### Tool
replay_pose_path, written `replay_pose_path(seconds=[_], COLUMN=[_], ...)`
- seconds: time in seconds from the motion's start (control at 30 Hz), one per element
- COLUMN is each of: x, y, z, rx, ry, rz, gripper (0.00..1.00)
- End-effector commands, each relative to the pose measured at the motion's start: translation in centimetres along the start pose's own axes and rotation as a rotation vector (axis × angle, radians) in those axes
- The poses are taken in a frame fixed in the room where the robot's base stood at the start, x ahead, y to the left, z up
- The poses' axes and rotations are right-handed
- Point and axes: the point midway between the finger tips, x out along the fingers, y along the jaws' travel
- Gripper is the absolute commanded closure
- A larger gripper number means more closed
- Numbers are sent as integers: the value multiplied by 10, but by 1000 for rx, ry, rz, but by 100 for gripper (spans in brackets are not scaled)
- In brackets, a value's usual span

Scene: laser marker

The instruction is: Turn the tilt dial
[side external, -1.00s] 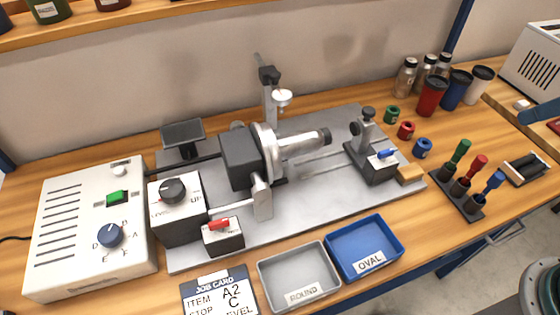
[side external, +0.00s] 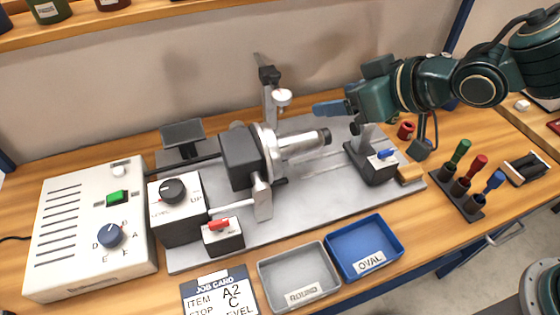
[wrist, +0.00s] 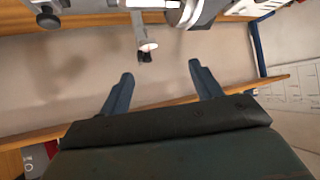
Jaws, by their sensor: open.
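The tilt dial (side external: 172,190) is a dark round knob with a pale pointer mark, on top of a dark box (side external: 178,222). The box's light top plate reads "UP" on the right and what looks like "LEVEL" on the left. Which label the pointer faces is too small to tell for sure. My gripper (side external: 332,107) is in the air above the back right of the machine, far from the dial and pointing left. In the wrist view my gripper (wrist: 160,71) has its blue fingers spread apart with nothing between them.
The white control box (side external: 95,240) has a blue lettered dial (side external: 110,236) and green button. A job card (side external: 218,292), partly cut off, reads "LEVEL". The chuck (side external: 267,150), upright post (side external: 268,95) and tailstock (side external: 368,155) stand on the grey base plate. Grey and blue trays lie in front.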

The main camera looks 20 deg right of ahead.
Motion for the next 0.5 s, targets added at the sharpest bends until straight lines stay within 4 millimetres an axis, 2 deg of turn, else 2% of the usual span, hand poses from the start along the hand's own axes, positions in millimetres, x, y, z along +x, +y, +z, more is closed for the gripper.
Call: replay_pose_path(seconds=[0.03,0.2,0.5], x=[12,41,76], y=[-18,-70,-164], z=[3,11,43], rx=[-20,-73,-160], ry=[12,77,186], rz=[-24,-96,-241], gripper=[36,36,36])
